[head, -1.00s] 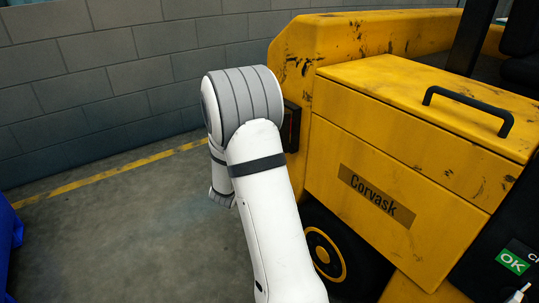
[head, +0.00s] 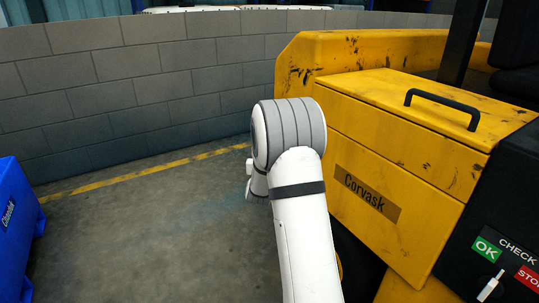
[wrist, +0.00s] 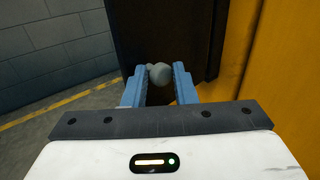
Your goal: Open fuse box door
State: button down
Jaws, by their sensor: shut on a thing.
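In the wrist view, my gripper (wrist: 159,82) has its two blue fingers closed around a round grey knob (wrist: 158,73). The knob is in front of a dark, flat panel (wrist: 145,30), which looks like the fuse box door. The panel stands beside the yellow side of a vehicle (wrist: 270,60). I cannot tell whether the door is open or closed. In the head view, the arm hides the fuse box, and the fingers cannot be made out there.
The yellow vehicle (head: 385,145), marked Corvask, fills the right, with a black handle (head: 445,103) on top and a control panel (head: 490,235) at the lower right. A blue container (head: 15,240) stands at the left. A grey block wall (head: 150,80) is behind. The floor between is clear.

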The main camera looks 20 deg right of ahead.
jog(key=shift+s+d+r+m+h, duration=0.1)
jog(key=shift+d+r+m+h, duration=0.05)
jog(key=shift+d, duration=0.3)
jog(key=shift+s+d+r+m+h, duration=0.1)
jog(key=shift+d+r+m+h, duration=0.05)
jog(key=shift+d, duration=0.3)
jog(key=c, duration=1.2)
grip_release()
jog(key=shift+w+d, duration=0.15)
jog(key=shift+c, duration=0.2)
jog(key=p+v, duration=0.1)
jog(key=v, duration=0.7)
jog(key=shift+w+a+f+p, duration=0.15)
jog(key=shift+a+f+p, duration=0.05)
jog(key=shift+a+p, duration=0.1)
jog(key=shift+c, duration=0.4)
